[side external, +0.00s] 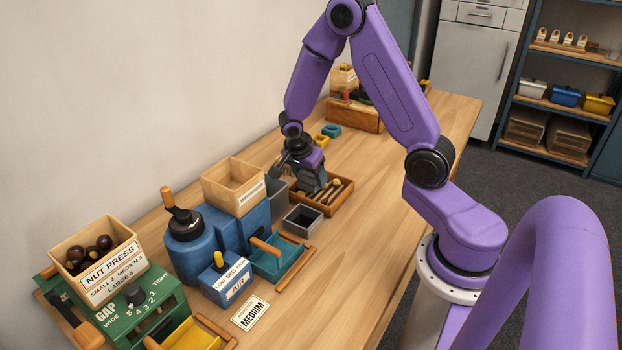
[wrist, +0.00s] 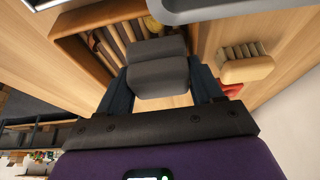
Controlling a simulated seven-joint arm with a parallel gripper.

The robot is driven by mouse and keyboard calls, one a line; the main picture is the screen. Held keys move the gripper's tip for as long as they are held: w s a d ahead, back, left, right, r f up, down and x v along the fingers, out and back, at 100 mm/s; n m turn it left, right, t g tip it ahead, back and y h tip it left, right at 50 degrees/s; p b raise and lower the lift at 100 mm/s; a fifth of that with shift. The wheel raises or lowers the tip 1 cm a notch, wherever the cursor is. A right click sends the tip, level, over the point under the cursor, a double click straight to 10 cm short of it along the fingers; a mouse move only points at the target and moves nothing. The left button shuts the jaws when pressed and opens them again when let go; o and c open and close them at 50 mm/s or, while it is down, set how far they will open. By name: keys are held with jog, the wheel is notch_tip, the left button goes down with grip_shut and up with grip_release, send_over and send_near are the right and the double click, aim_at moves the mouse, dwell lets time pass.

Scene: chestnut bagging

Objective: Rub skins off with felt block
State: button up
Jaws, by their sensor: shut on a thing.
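My gripper (wrist: 158,85) is shut on a grey felt block (wrist: 157,67), which sits between its two dark fingers in the wrist view. The block looks plain and soft-edged, and its far side is hidden. In the side view my gripper (side external: 312,183) points down at the left part of a wooden tool tray (side external: 331,213). The tray also shows in the wrist view (wrist: 67,20), with several brown-handled tools in it. I cannot tell whether the block touches the tray. Several dark chestnuts (side external: 92,255) lie in the wooden hopper of the nut press (side external: 125,310).
A grey open box (side external: 303,221) stands just in front of the tray, and a taller grey bin (side external: 277,194) beside it. The blue machine (side external: 188,250) with a wooden hopper (side external: 233,187) is to the left. A brush (wrist: 246,66) shows in the wrist view. The right tabletop is clear.

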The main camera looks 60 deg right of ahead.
jog(key=shift+d, duration=0.5)
jog(key=shift+s+d+f, duration=0.1)
jog(key=shift+s+d, duration=0.25)
jog(key=shift+s, duration=1.9)
jog(key=shift+s+d, duration=0.4)
jog(key=shift+d, duration=0.4)
jog(key=shift+d+r, duration=0.2)
jog(key=shift+d, duration=0.15)
jog(key=shift+w+d+f, duration=0.15)
jog(key=shift+w+d, duration=0.05)
jog(key=shift+w, duration=0.25)
jog(key=shift+w+d+f, duration=0.1)
jog(key=shift+w+d, duration=0.05)
jog(key=shift+w, duration=0.3)
jog(key=shift+w+r, duration=0.15)
jog(key=shift+w, duration=1.7)
jog(key=shift+a+f, duration=0.2)
jog(key=shift+a, duration=0.35)
jog(key=shift+a+r, duration=0.1)
jog(key=shift+a, duration=0.6)
jog(key=shift+s+a, duration=0.3)
jog(key=shift+s, duration=2.5)
jog(key=shift+w+a, duration=0.15)
jog(key=shift+a, duration=1.45)
notch_tip(320, 180, up, 8)
